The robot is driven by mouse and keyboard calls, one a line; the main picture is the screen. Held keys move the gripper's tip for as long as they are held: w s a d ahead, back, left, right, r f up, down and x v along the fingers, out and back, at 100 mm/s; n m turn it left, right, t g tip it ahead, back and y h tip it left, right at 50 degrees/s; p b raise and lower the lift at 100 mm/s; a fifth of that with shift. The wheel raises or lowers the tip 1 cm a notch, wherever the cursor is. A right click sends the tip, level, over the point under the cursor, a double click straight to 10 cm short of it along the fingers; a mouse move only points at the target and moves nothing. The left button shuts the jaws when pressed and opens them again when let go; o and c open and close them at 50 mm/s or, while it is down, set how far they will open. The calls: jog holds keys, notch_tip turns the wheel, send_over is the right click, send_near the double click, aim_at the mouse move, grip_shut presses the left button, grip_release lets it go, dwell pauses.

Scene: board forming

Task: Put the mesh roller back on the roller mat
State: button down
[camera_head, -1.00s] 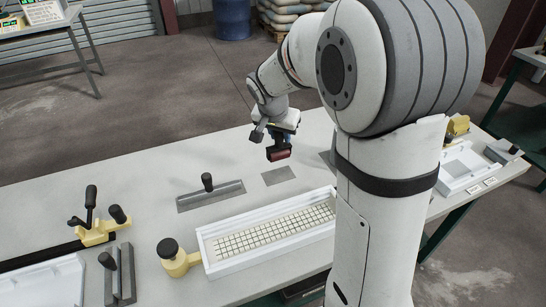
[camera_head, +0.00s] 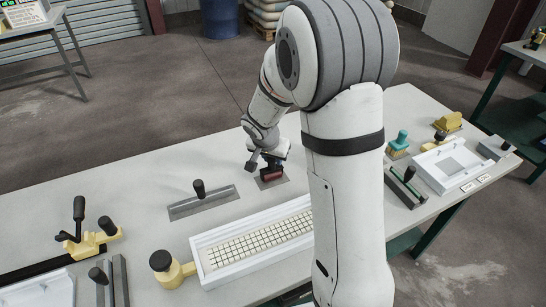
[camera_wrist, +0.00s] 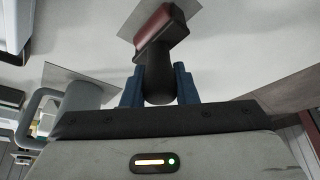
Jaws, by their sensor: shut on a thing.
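The mesh roller (camera_head: 271,174) has a dark red head and a black handle. My gripper (camera_head: 272,161) is shut on the handle, with its blue fingers either side of it. The red head (camera_wrist: 158,30) points away from the fingers in the wrist view. The roller mat (camera_head: 263,184) is a thin grey square on the table, directly behind the white mesh tray. The roller is low over the mat; I cannot tell whether it touches. My gripper and the roller hide part of the mat.
A grey trowel with a black handle (camera_head: 205,202) lies left of the mat. The white tray with a mesh (camera_head: 198,250) is in front, beside a yellow tool with a black knob (camera_head: 170,268). More tools and a second white tray (camera_head: 470,171) stand on the right. The table behind the trowel is clear.

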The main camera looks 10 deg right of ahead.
jog(key=shift+r, duration=0.1)
jog(key=shift+f, duration=0.2)
jog(key=c, duration=1.1)
grip_release()
jog(key=shift+r, duration=0.1)
jog(key=shift+c, duration=0.2)
